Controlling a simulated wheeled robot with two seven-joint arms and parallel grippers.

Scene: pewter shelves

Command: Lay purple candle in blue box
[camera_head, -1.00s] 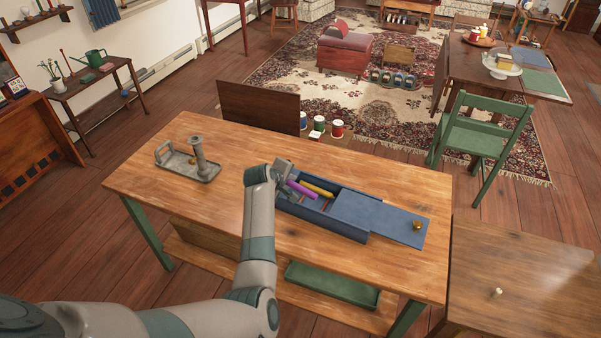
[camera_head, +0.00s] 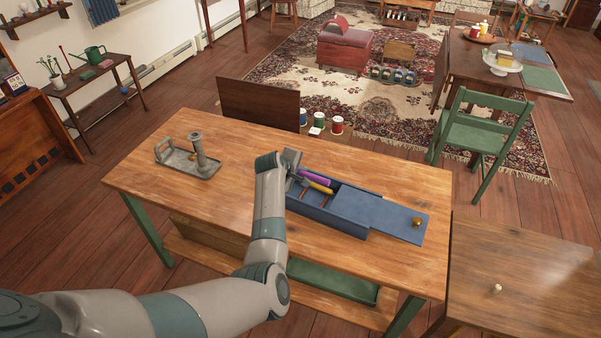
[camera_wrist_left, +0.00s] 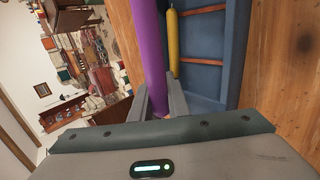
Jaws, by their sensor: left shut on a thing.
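The purple candle (camera_head: 314,176) is held by my left gripper (camera_head: 296,176) at the left end of the blue box (camera_head: 330,219). In the left wrist view the purple candle (camera_wrist_left: 151,50) stretches away between the two fingers (camera_wrist_left: 158,100), which are shut on it. It appears along or above the box's far long side; its exact height over the rim is unclear. A yellow candle (camera_head: 320,188) lies inside the box, beside the purple one in the picture. The box's blue lid (camera_head: 390,218) is slid off to the right. My right gripper is out of view.
The box stands on a wooden table (camera_head: 240,150). A grey metal candle holder (camera_head: 206,168) stands at the table's left. A brass knob (camera_head: 417,222) is on the lid. A green tray (camera_head: 330,281) lies on the lower shelf. The table left of the box is partly clear.

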